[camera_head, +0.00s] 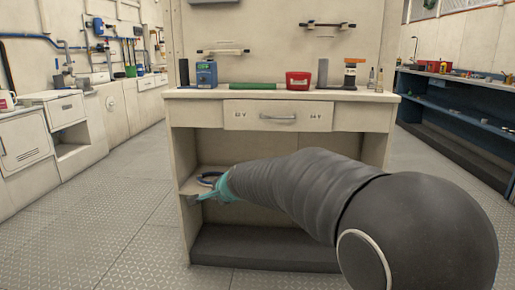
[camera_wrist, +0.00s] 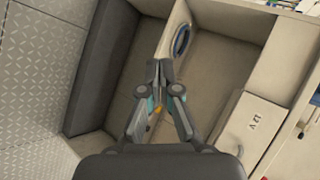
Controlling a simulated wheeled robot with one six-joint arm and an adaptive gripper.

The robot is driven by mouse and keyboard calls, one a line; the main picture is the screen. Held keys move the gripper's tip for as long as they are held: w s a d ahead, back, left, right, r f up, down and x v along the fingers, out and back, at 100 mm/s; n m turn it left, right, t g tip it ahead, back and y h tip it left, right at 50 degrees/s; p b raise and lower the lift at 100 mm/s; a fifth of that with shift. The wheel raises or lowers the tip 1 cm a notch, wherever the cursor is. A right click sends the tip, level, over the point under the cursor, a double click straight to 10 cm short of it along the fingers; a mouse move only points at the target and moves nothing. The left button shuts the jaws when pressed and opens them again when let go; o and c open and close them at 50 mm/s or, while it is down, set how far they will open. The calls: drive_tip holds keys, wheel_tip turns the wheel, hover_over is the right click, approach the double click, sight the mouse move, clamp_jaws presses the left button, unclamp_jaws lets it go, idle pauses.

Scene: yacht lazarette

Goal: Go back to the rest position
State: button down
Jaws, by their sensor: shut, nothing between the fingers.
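My gripper (camera_wrist: 160,70) is shut and empty in the wrist view, its two fingertips together in front of the open shelf space of the workbench. In the head view my arm reaches forward to the bench, and the teal end of my gripper (camera_head: 201,197) is at the left side of the open space under the drawer. A dark ring-shaped object (camera_head: 209,179) lies on the small shelf just behind my gripper. It also shows in the wrist view as a blue and dark loop (camera_wrist: 181,41), beyond the fingertips and apart from them.
The workbench (camera_head: 180,95) holds a blue device (camera_head: 206,74), a green bar (camera_head: 253,86), a red box (camera_head: 298,80) and several small items. Its drawer (camera_head: 277,117) is shut. White cabinets (camera_head: 22,140) stand left, a dark blue shelf unit (camera_head: 455,105) right. Floor (camera_head: 105,235) is clear at left.

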drive_tip(key=s+d+f+n+g+h+p, duration=0.15)
drive_tip(key=s+d+n, duration=0.25)
drive_tip(key=s+d, duration=0.55)
drive_tip(key=s+d+n+g+h+p, duration=0.2)
drive_tip(key=s+d+n, duration=0.35)
drive_tip(key=s, duration=0.75)
drive_tip(key=s+d+n+g+h+p, duration=0.1)
drive_tip(key=s+d+n+g+h, duration=0.15)
drive_tip(key=s+d, duration=0.85)
drive_tip(key=s+r, duration=0.1)
drive_tip(key=s+d+r+t+p, duration=0.1)
drive_tip(key=s+r+m+t, duration=0.1)
drive_tip(key=r, duration=0.1)
drive_tip(key=shift+s+d+p, duration=0.35)
